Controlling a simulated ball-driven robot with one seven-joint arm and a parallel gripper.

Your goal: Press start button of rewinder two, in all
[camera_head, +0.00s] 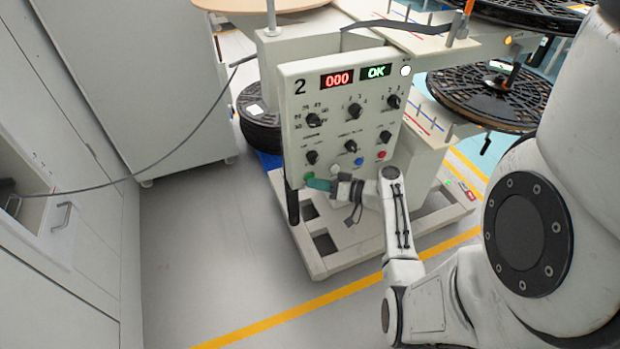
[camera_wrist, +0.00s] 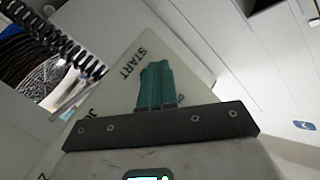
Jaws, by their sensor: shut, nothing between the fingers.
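The control panel (camera_head: 340,128) of rewinder two carries a "2" and two displays, a red "000" and a green "OK". Several black knobs and a row of coloured buttons sit below. The green button (camera_head: 309,177) is at the panel's lower left. My gripper (camera_head: 318,184) is shut, its green fingers at or very near that button; I cannot tell whether they touch. In the wrist view the fingers (camera_wrist: 155,85) are together in front of the panel (camera_wrist: 122,72), just beside the "START" label. The button itself is hidden behind the fingers there.
A large black reel (camera_head: 490,97) lies on the machine at right. Grey cabinets (camera_head: 140,75) stand at left, and a dark cable (camera_head: 150,165) hangs across toward the machine. The floor (camera_head: 205,245) left of the machine's base is clear.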

